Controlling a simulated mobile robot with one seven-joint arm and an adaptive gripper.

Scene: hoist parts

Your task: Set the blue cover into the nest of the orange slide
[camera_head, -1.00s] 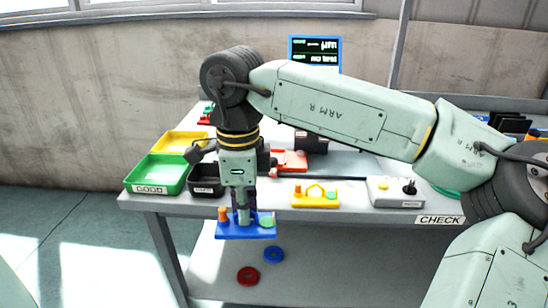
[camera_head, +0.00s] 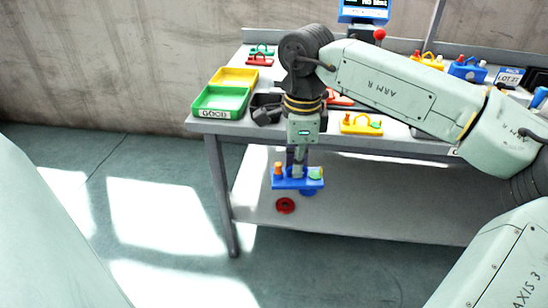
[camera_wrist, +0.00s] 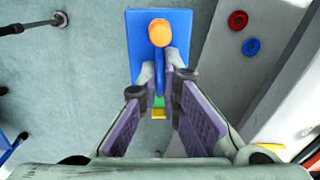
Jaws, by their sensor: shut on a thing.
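The blue cover (camera_head: 284,184) is a flat blue plate with an orange knob and a green disc. My gripper (camera_head: 297,170) is shut on its handle and holds it in the air, in front of the table's front edge. In the wrist view the blue cover (camera_wrist: 142,50) lies beyond the fingers of my gripper (camera_wrist: 160,88), its orange knob at the far end. The fingers hide part of the handle. An orange-red part (camera_head: 341,99), probably the orange slide, is on the table behind my arm. My arm hides most of it, and its nest cannot be made out.
A green bin marked GOOD (camera_head: 208,113), a yellow bin (camera_head: 235,77) and a dark bin (camera_head: 262,101) stand at the table's left. A yellow cover (camera_head: 360,127) lies near the front edge. Red (camera_head: 285,205) and blue discs lie below on the lower shelf.

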